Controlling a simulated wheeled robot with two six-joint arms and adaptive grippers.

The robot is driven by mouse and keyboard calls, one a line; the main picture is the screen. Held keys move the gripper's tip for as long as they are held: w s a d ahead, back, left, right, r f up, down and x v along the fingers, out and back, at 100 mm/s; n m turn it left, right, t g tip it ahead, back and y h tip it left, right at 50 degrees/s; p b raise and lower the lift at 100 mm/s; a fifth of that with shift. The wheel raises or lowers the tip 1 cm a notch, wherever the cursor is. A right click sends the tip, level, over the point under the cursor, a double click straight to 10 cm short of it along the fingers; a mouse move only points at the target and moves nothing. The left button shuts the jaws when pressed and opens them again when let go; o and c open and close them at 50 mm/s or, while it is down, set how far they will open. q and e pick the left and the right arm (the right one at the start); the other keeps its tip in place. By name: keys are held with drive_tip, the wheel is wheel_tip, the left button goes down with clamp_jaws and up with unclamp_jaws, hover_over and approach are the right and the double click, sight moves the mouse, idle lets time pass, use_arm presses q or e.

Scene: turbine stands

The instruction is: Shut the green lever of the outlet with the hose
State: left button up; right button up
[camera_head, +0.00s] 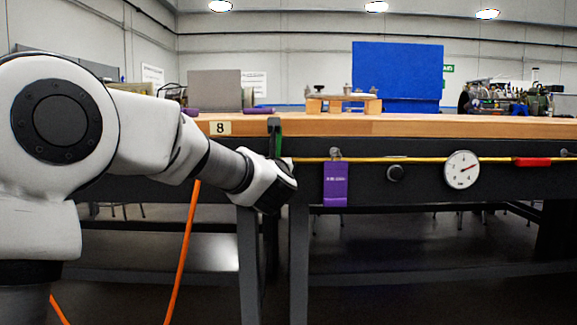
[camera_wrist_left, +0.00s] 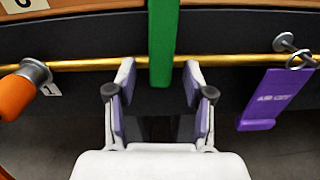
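A green lever (camera_head: 275,142) stands upright at a brass-coloured pipe (camera_head: 400,159) along the front of the workbench, crosswise to the pipe. In the left wrist view the green lever (camera_wrist_left: 162,38) runs down from the top edge, and its lower end lies between my fingertips. My left gripper (camera_wrist_left: 158,70) is open, one finger on each side of the lever, with a visible gap on both sides. In the head view my left gripper (camera_head: 281,175) is just below the lever, mostly hidden by its wrist. An orange hose (camera_wrist_left: 14,98) joins a metal fitting left of the lever. My right gripper is not shown.
A purple tag (camera_head: 335,184) hangs from the pipe right of my gripper. The orange hose hangs below my arm. A plate marked 8 (camera_head: 220,128) sits on the bench edge.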

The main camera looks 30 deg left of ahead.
use_arm(q)
drive_tip(key=shift+o, duration=0.8)
drive_tip(key=v, duration=0.5)
drive_tip(key=shift+p, duration=0.35)
drive_tip(key=shift+c, duration=0.4)
